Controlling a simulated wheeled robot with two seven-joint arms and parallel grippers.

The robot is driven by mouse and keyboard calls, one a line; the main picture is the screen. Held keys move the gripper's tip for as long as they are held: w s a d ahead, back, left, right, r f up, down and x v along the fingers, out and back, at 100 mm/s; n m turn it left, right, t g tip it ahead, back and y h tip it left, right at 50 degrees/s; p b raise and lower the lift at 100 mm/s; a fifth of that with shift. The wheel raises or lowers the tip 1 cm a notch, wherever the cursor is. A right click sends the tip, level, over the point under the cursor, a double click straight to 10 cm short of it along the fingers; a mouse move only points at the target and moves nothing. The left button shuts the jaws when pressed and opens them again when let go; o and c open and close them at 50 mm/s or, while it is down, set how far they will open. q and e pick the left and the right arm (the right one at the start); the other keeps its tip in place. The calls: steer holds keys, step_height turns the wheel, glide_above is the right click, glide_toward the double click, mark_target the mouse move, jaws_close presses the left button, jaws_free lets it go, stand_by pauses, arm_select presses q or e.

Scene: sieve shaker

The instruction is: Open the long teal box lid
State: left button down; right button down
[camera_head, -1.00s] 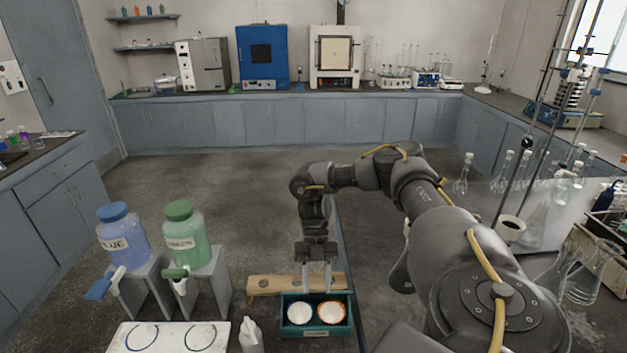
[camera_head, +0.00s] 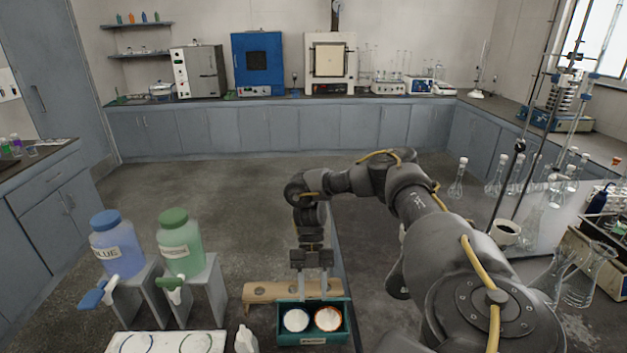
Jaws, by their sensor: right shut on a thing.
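The long teal box (camera_head: 314,338) stands at the bottom centre, with a pale label on its front. Two round white-topped items, one with an orange rim, show inside it, so its top looks open from here. A lid cannot be told apart clearly from the box. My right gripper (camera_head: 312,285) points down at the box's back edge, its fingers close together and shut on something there. The fingertips and what they hold are partly hidden by the edge. My left gripper is out of view.
A wooden block with holes (camera_head: 262,292) lies just behind the box. A blue bottle (camera_head: 118,246) and a green bottle (camera_head: 181,244) with taps stand on grey stands at left. A white plate (camera_head: 170,343) and a small white bottle (camera_head: 246,340) are left of the box. Glassware crowds the right bench.

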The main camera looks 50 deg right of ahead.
steer(key=c, duration=0.8)
jaws_free()
steer(key=shift+d+f, duration=0.15)
steer(key=shift+d, duration=0.05)
steer(key=shift+c, duration=0.2)
